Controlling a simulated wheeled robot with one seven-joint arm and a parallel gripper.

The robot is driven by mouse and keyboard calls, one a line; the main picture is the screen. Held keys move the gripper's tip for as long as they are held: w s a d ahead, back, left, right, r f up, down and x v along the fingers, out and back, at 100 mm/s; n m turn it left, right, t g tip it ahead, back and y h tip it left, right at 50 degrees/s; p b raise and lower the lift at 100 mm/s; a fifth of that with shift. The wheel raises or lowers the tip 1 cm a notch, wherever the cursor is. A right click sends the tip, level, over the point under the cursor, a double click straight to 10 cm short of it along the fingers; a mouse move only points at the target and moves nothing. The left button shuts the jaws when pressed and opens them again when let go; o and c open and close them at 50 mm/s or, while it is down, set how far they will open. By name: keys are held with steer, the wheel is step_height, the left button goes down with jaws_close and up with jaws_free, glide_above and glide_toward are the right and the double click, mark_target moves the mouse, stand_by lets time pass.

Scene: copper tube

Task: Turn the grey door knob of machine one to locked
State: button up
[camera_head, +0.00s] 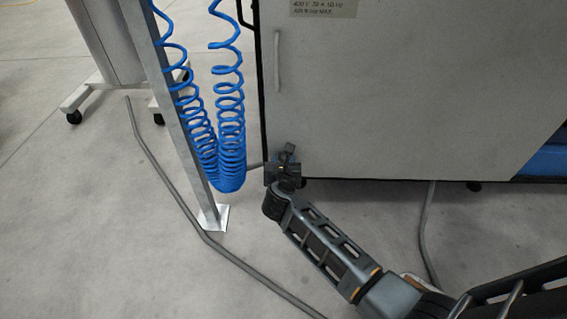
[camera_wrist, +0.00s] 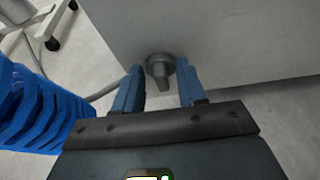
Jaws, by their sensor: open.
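The grey door knob (camera_wrist: 158,68) shows in the wrist view on the lower part of the pale machine panel (camera_wrist: 230,35). It has a round base and a short grip that points down in that view. My gripper (camera_wrist: 160,75) is open, with one blue finger on each side of the knob. I cannot tell whether the fingers touch it. In the head view my gripper (camera_head: 288,155) is at the lower left corner of the pale machine door (camera_head: 400,90) and hides the knob. The door has a long vertical handle (camera_head: 277,62).
A blue coiled hose (camera_head: 230,120) hangs beside a metal post (camera_head: 180,110) just left of my gripper. It is also close on the left in the wrist view (camera_wrist: 30,110). A grey cable (camera_head: 180,200) crosses the floor. A wheeled stand (camera_head: 115,50) is at the back left.

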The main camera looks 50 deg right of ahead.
steer(key=shift+c, duration=0.2)
steer(key=c, duration=0.7)
steer(key=shift+r, duration=0.1)
steer(key=n+p, duration=0.1)
steer(key=g+p, duration=0.1)
steer(key=p, duration=0.1)
steer(key=shift+w+a+r+n+h, duration=0.1)
steer(key=shift+w+a+n+h, duration=0.05)
steer(key=shift+n+h, duration=0.25)
steer(key=shift+w+a+f+n+g+h+p, duration=0.15)
steer(key=shift+n+g+h+p, duration=0.15)
steer(key=shift+n+p, duration=0.25)
steer(key=shift+w+d+f+n+g+h+p, duration=0.1)
steer(key=shift+n+g+h+p, duration=0.2)
steer(key=shift+n, duration=0.35)
steer(key=shift+w+a+f+n+g+h+b, duration=0.1)
steer(key=shift+f+n+g+h+b, duration=0.15)
steer(key=shift+n+h+b, duration=0.9)
steer(key=shift+w+a+f+n+g+h+b, duration=0.1)
steer(key=shift+f+n+g+h+b, duration=0.25)
steer(key=shift+n, duration=1.55)
steer(key=shift+w+a+f+n+g+h+b, duration=0.15)
steer(key=shift+n+h+b, duration=0.55)
steer(key=shift+n, duration=0.85)
steer(key=shift+s+d, duration=0.1)
steer(key=shift+d, duration=0.05)
